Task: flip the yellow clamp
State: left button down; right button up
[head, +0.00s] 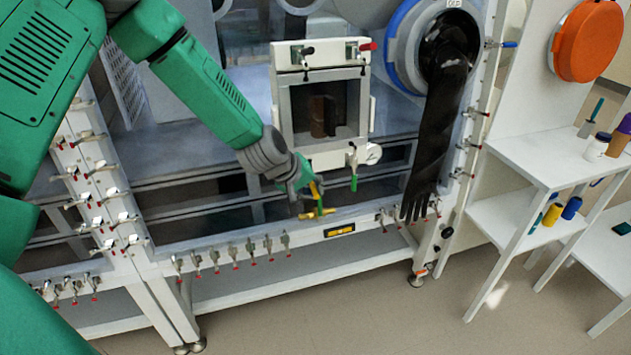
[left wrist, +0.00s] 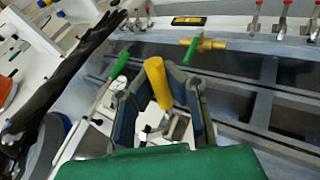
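The yellow clamp shows as a thick yellow handle (left wrist: 158,84) in the left wrist view, upright between the two dark finger pads. My left gripper (head: 308,185) is at the front of the glovebox, below the small door. The clamp's base is mostly hidden by the fingers. My right gripper is not in view.
A brass valve (head: 318,214) with a green handle (left wrist: 190,50) sits just below the gripper. Another green handle (head: 354,183) hangs beside a round gauge (head: 373,153). Red-tipped clamps (head: 233,253) line the lower frame. A black glove (head: 440,120) hangs to the right.

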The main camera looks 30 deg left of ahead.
pick_arm(q)
jog(key=shift+w+a+r+n+g+h+p, duration=0.2)
jog(key=shift+r+n+g+h+p, duration=0.15)
jog(key=shift+r+g+p, duration=0.25)
jog(key=c, duration=1.6)
grip_release()
jog(key=shift+o, duration=0.2)
jog(key=shift+s+a+h, duration=0.1)
jog(key=shift+s+h, duration=0.05)
jog(key=shift+h, duration=0.1)
jog(key=shift+f, duration=0.1)
jog(key=v, duration=1.2)
